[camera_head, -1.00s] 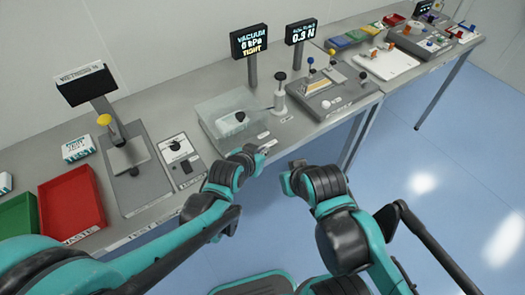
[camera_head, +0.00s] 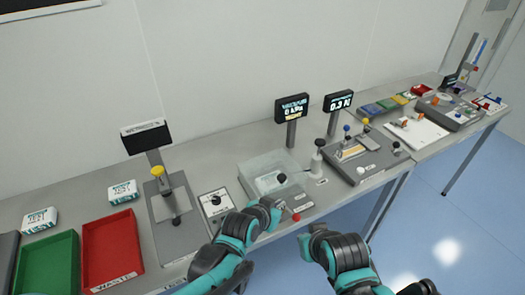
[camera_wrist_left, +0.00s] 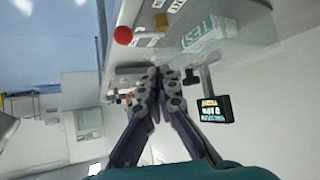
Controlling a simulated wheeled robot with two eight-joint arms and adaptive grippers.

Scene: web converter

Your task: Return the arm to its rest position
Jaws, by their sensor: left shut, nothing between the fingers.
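My left gripper (camera_head: 276,207) is at the front edge of the bench in the head view, beside the clear-lidded box (camera_head: 272,175). Its fingers are together and empty. In the left wrist view the fingers (camera_wrist_left: 158,75) meet in the middle with nothing between them. My left arm comes up from the bottom, bent, with its forearm just in front of the bench. My right arm (camera_head: 345,255) stands off the bench front at lower centre; its fingers do not show.
A red tray (camera_head: 88,262) and a green tray (camera_head: 47,268) lie at left. A press with a yellow knob (camera_head: 157,171) stands beside them. A red button (camera_head: 296,217) is close to my left gripper. Display posts (camera_head: 292,108) rise behind. Blue floor is free at right.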

